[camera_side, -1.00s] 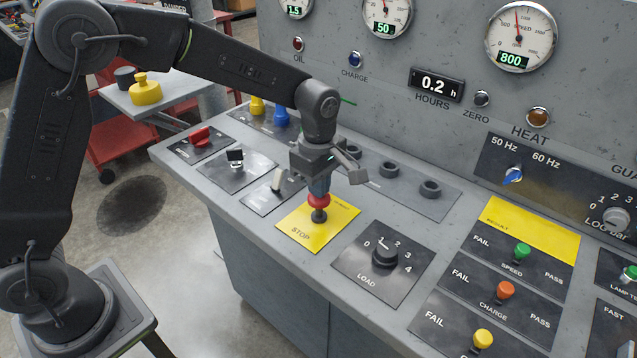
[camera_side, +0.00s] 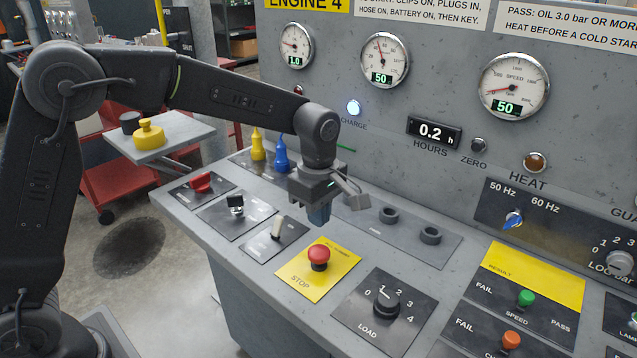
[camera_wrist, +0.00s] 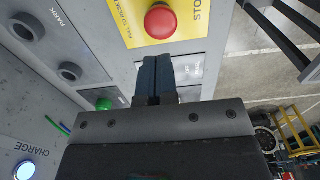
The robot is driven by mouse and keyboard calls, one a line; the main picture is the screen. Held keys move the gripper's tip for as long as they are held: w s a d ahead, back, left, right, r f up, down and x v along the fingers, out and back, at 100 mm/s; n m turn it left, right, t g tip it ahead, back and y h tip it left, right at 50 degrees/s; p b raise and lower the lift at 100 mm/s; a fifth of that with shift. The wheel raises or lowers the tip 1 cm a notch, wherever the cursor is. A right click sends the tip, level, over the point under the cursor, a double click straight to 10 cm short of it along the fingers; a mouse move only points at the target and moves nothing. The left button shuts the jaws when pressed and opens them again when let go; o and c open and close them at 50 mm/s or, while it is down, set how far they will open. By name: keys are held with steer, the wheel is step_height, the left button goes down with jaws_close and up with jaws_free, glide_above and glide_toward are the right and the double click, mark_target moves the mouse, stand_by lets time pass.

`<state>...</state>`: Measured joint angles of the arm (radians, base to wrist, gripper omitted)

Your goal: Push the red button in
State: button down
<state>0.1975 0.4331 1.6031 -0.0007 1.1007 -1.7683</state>
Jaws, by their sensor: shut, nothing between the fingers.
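The red button (camera_side: 319,253) is a mushroom-shaped knob on a short dark stem, standing on a yellow STOP plate (camera_side: 296,286) on the sloping console. In the wrist view the red button (camera_wrist: 160,21) shows at the top, on the yellow plate, beyond the fingertips. My gripper (camera_side: 319,222) is shut and empty, with its blue fingertips just above and behind the button in the side view, apart from it. The fingers (camera_wrist: 156,62) point towards the button in the wrist view. Whether the button is pressed in cannot be told for sure.
The LOAD knob (camera_side: 386,302) stands right of the plate. Dark round sockets (camera_side: 430,235) lie behind. The upright gauge panel (camera_side: 400,110) stands at the back. The blue CHARGE lamp (camera_side: 353,108) is lit.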

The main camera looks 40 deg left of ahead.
step_height(320, 180, up, 7)
steer(key=shift+r, duration=0.2)
stand_by(0.3)
steer(key=s+a+r+m+t, duration=0.1)
steer(key=s+a+r+m, duration=0.25)
steer(key=s, duration=0.25)
steer(key=s+a+r+m+t, duration=0.2)
steer(key=s+m, duration=0.3)
steer(key=s+a+f+m+t, duration=0.1)
steer(key=s+f+m, duration=0.1)
steer(key=s+m, duration=0.2)
steer(key=s+a+f+m+t, duration=0.1)
steer(key=s+a+f+m, duration=0.1)
steer(key=s+m, duration=0.3)
steer(key=s, duration=0.3)
steer(key=shift+s+a+f+t, duration=0.25)
steer(key=shift+s+t, duration=0.05)
steer(key=shift+s, duration=0.1)
steer(key=shift+m, duration=0.25)
